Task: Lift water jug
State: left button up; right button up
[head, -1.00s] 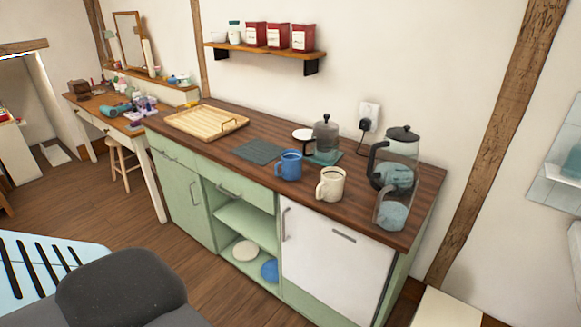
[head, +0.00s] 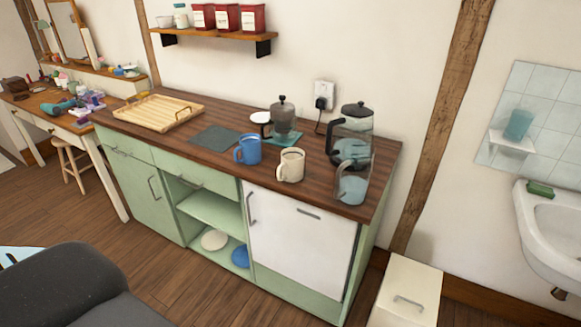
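A clear glass jug (head: 352,187) with pale blue water stands upright near the right front edge of the wooden counter (head: 225,118). Right behind it stands a glass kettle (head: 361,122) with a black lid and black handle; the jug overlaps its lower part in the picture. I cannot tell whether the two touch. Neither of my grippers is in view.
A cream mug (head: 291,165) and a blue mug (head: 248,149) stand left of the jug. A French press (head: 283,118) is behind them, and a wooden tray (head: 159,112) lies further left. A white bin (head: 408,290) and sink (head: 552,225) are at right.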

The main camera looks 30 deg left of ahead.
aim_at(353, 176)
jog(key=i+l+u, duration=0.1)
jog(key=u, duration=0.35)
jog(key=l+u, duration=0.45)
jog(key=i+l+u, duration=0.15)
jog(key=l, duration=0.25)
jog(key=l+u, duration=0.2)
jog(key=l, duration=0.8)
jog(key=i+l, duration=0.1)
jog(key=l, duration=0.5)
jog(key=i+j, duration=0.2)
jog(key=k+j+u, duration=0.05)
jog(key=j, duration=0.1)
